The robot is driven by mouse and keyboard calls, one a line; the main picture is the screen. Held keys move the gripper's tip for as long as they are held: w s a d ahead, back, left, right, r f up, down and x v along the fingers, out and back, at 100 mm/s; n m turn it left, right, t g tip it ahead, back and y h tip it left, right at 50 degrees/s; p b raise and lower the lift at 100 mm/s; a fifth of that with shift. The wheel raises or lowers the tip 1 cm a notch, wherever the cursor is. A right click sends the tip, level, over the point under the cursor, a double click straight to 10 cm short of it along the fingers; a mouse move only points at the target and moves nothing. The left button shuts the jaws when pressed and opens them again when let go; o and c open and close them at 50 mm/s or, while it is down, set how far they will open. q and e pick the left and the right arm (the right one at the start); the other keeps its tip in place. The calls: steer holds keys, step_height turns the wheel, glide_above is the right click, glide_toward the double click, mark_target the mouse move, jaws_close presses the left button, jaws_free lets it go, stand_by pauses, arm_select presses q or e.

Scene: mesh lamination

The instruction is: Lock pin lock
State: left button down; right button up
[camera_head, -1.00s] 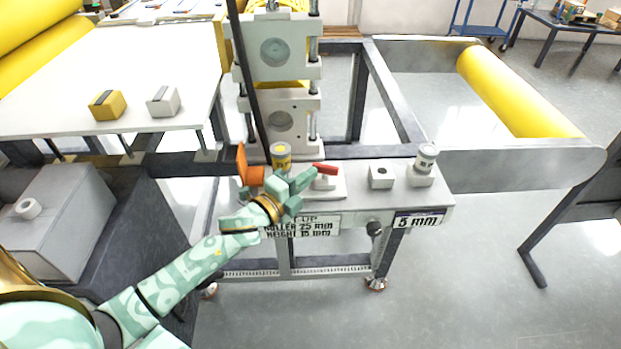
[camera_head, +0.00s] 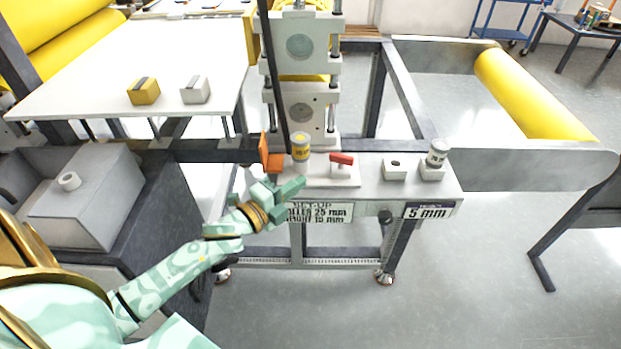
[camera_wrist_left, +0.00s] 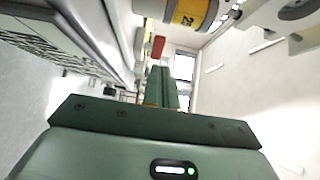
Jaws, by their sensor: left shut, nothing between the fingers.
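A red lever (camera_head: 341,159) stands on a small light base on the grey bench top; it also shows in the left wrist view (camera_wrist_left: 158,46). Left of it is a grey cylinder with a yellow label and top (camera_head: 300,146), large at the top of the left wrist view (camera_wrist_left: 192,12). An orange bracket (camera_head: 270,155) is left of the cylinder. I cannot tell which part is the pin lock. My left gripper (camera_head: 290,186) is shut and empty at the bench's front edge, in front of the cylinder and apart from the lever. My right gripper is not in view.
A grey block with a hole (camera_head: 395,168) and a white-labelled cylinder on another block (camera_head: 437,154) stand right of the lever. The roller frame (camera_head: 301,100) rises behind. A dark bar stands upright beside the cylinder. The floor in front is clear.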

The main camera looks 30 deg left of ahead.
arm_select(q)
steer(key=s+a, duration=0.2)
steer(key=s, duration=0.1)
steer(key=shift+s+a, duration=0.15)
steer(key=shift+s, duration=0.05)
